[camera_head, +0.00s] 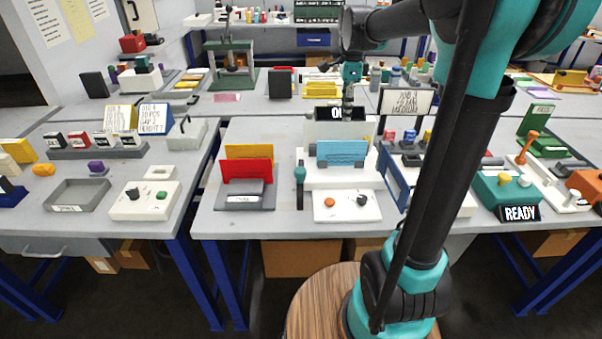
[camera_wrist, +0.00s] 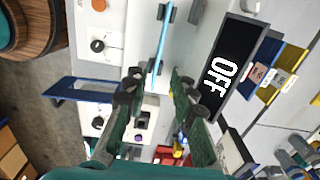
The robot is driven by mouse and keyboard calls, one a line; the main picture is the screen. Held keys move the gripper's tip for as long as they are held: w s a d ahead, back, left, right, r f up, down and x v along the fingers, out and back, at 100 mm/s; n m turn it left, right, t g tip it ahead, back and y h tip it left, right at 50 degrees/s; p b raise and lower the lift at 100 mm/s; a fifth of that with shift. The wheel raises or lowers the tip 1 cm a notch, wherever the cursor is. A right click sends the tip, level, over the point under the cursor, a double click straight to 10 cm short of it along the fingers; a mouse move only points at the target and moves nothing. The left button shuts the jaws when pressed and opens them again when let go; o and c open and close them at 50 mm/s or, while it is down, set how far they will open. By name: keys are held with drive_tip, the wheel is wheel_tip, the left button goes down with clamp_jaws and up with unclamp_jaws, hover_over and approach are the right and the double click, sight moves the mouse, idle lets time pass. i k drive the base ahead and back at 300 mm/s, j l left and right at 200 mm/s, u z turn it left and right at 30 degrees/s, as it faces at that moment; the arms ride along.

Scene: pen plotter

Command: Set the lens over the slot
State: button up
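The white plotter (camera_head: 340,175) stands on the front table, with a translucent blue panel (camera_head: 341,152) upright on it and orange and black knobs on its front plate. In the wrist view the blue panel shows edge-on (camera_wrist: 160,45). A black display (camera_wrist: 227,68) behind it reads OFF. My gripper (camera_wrist: 158,80) is open, its two green fingers apart with nothing visibly held. In the head view it hangs over the plotter's back, in front of the display. I cannot clearly make out a lens or a slot. A teal-and-black upright piece (camera_head: 300,185) stands at the plotter's left.
A rack with red and yellow plates (camera_head: 247,170) stands left of the plotter. A blue frame (camera_head: 391,175) and small coloured blocks stand at its right. A READY sign (camera_head: 521,213) is farther right. Bare tabletop shows left of the red plate.

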sight(300, 172)
drive_tip(key=k+j+z, duration=0.25)
drive_tip(key=k, duration=0.2)
drive_tip(key=k+j+z, duration=0.25)
drive_tip(key=k, duration=0.25)
